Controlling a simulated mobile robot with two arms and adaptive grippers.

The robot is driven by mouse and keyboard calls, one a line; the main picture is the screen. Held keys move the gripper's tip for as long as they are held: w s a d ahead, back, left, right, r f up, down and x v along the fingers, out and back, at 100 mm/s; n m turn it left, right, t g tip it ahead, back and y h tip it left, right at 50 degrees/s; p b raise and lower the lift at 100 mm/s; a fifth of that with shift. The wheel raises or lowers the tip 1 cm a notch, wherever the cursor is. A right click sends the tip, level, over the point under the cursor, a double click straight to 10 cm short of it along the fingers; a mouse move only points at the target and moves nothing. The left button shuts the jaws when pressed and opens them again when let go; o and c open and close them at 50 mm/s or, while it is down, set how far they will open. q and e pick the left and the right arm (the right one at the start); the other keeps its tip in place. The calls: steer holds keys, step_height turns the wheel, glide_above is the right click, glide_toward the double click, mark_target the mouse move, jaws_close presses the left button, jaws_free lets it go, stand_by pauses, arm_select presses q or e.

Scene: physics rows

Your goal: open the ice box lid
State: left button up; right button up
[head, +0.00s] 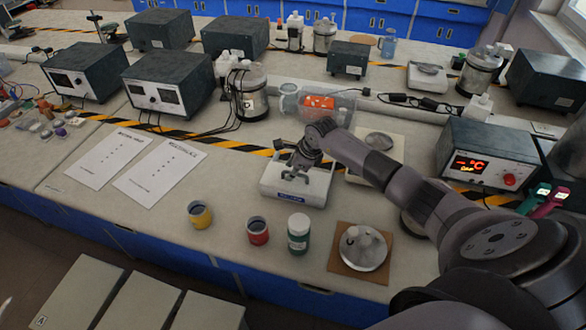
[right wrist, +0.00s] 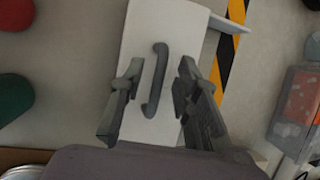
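The ice box (head: 290,193) is a small white box on the bench in the middle of the head view. Its white lid (right wrist: 175,30) carries a grey curved handle (right wrist: 156,85), seen from above in the right wrist view. My right gripper (head: 303,160) is over the box in the head view and hides part of its top. In the right wrist view the gripper (right wrist: 160,70) is open, with one finger on each side of the handle and a gap to both. The lid looks closed. My left gripper is not in view.
Yellow (head: 200,215), red (head: 258,231) and green (head: 298,233) containers stand in front of the box. Paper sheets (head: 160,170) lie left.

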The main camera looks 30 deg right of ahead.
jaws_close()
stand_by(0.3)
stand_by(0.6)
